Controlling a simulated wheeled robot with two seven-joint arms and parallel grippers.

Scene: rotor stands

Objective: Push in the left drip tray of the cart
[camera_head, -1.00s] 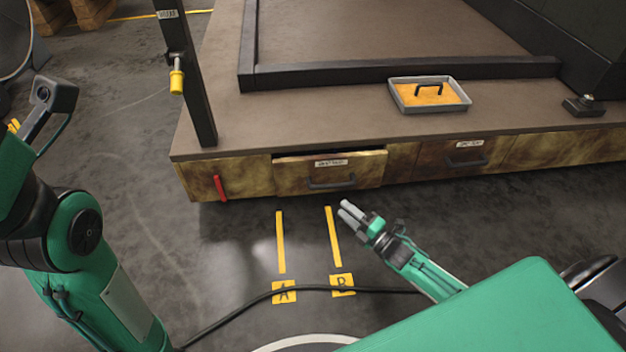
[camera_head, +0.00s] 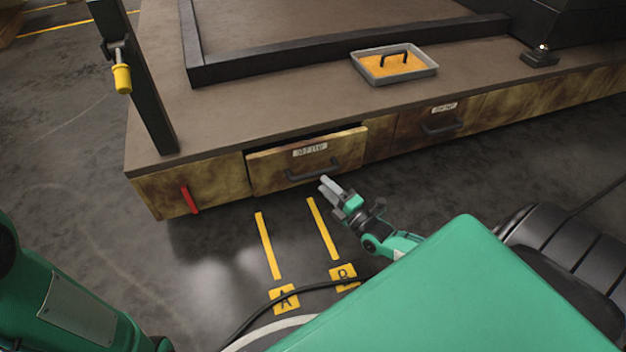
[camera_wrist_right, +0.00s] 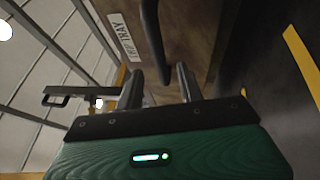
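The left drip tray (camera_head: 265,174) is a drawer with a mottled yellow-brown front, a white label and a dark bar handle (camera_head: 314,171). It stands out a little from the cart's side, with a dark gap above its front. My right gripper (camera_head: 325,185) is low in front of it, just below the handle; I cannot tell whether it touches. My left gripper is out of view; only my left arm shows.
The right drip tray (camera_head: 410,134) sits flush in the cart side. A red lever (camera_head: 189,200) hangs left of the left tray. A grey tray with an orange inside (camera_head: 428,73) lies on the cart top (camera_head: 290,101). A black cable (camera_head: 262,307) crosses the floor near the yellow markings.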

